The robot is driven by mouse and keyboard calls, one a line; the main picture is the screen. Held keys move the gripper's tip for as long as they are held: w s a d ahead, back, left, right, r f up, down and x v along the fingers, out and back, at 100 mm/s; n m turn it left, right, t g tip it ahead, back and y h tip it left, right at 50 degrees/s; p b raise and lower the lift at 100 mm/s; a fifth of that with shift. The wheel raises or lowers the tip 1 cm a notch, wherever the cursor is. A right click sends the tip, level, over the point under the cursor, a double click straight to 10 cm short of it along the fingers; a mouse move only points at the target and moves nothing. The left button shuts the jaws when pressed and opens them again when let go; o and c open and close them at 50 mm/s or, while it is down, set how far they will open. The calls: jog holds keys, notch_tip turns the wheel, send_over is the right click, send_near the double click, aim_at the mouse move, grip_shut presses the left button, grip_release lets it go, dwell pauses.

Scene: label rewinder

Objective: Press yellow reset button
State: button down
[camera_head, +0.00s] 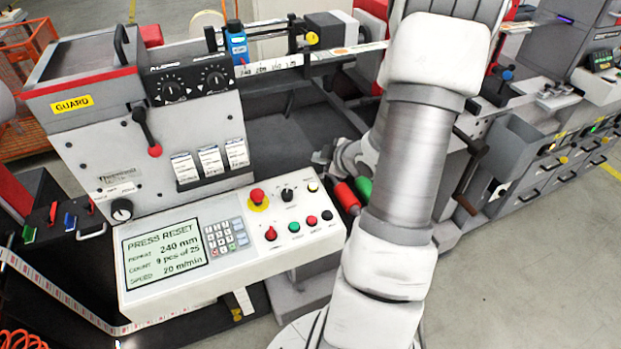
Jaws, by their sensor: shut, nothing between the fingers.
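The control panel (185,283) is a white sloped box at the front of the machine. A small pale yellowish button (312,186) sits at its upper right, beside a black selector knob (287,194); its label is too small to read. The screen (164,246) reads "PRESS RESET", 240 mm, 9 pcs of 25, 20 m/min. My gripper (321,157) shows small and partly hidden at the end of my arm, behind and above the panel's right end. It appears shut and empty, apart from the yellowish button.
A red mushroom button (258,197) on a yellow base is left of the selector. A red knob (270,233), green button (294,227), red button (311,220) and black button (327,215) line the lower row. Red (346,197) and green rollers stand right of the panel.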

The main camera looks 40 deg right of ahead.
jog(key=shift+s+f, duration=0.1)
jog(key=shift+s, duration=0.1)
dwell(0.3)
jog(key=b, duration=0.8)
send_over(317, 193)
notch_tip(317, 193, down, 9)
jog(key=shift+r, duration=0.15)
dwell(1.4)
jog(key=shift+f, duration=0.4)
jog(key=shift+f+b, duration=0.5)
jog(key=shift+b, duration=0.15)
dwell(0.4)
dwell(0.3)
jog(key=shift+r+p, duration=0.7)
jog(key=shift+r, duration=0.2)
